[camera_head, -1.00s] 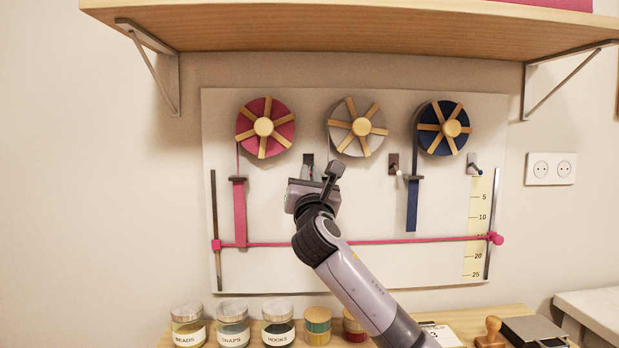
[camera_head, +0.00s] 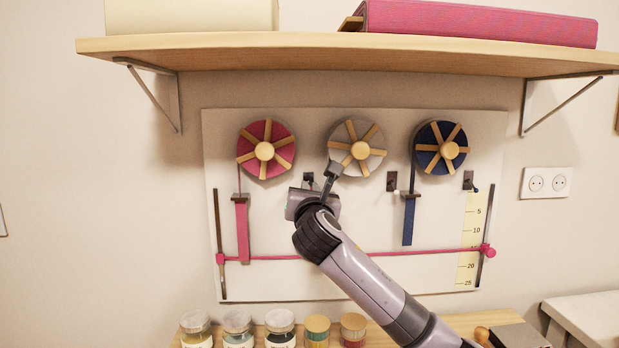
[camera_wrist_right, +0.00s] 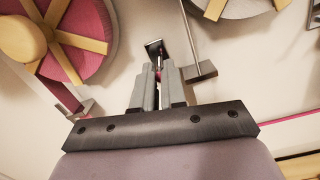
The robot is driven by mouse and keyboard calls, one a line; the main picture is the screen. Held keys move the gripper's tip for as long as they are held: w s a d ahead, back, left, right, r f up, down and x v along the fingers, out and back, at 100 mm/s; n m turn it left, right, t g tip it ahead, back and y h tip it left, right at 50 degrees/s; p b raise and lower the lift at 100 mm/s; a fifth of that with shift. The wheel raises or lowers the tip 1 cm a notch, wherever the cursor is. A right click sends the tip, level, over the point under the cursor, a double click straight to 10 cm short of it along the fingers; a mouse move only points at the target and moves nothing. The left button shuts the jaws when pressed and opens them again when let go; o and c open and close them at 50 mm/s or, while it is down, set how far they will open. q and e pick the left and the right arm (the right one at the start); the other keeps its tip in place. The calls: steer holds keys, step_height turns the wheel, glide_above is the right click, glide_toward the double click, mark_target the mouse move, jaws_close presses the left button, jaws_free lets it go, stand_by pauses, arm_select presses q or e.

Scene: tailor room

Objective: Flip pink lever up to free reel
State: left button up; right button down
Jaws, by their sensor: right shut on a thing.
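The pink reel (camera_head: 265,150) hangs on the white board at the left, its pink ribbon (camera_head: 242,230) hanging straight down. The pink lever's dark bracket (camera_head: 308,179) is to the right of the reel and shows in the right wrist view (camera_wrist_right: 155,48). My right gripper (camera_wrist_right: 158,78) is at this bracket, its fingers shut on the pink lever, of which only a small pink part (camera_wrist_right: 158,73) shows between them. In the head view my right gripper (camera_head: 306,190) hides most of the lever. My left gripper is out of view.
A grey reel (camera_head: 357,148) and a blue reel (camera_head: 441,148) hang to the right, with a white lever (camera_head: 397,191) and a blue lever (camera_head: 476,188). A pink cord (camera_head: 400,252) crosses the board below. A shelf (camera_head: 340,52) overhangs; jars (camera_head: 237,328) stand below.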

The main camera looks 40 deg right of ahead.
steer(key=shift+w+d+r+g+y+p, duration=0.1)
steer(key=shift+r+g+y, duration=0.3)
steer(key=shift+g+y, duration=0.4)
steer(key=shift+s+r+g+y+p, duration=0.1)
steer(key=shift+r+g+y, duration=0.45)
steer(key=shift+g, duration=0.3)
steer(key=shift+w+d+r+g+y+p, duration=0.1)
steer(key=shift+r+g+y, duration=0.2)
steer(key=shift+g+y, duration=0.5)
steer(key=c, duration=1.5)
jaws_free()
steer(key=v, duration=0.7)
steer(key=shift+r+b, duration=0.1)
steer(key=shift+b, duration=0.3)
steer(key=shift+a, duration=0.15)
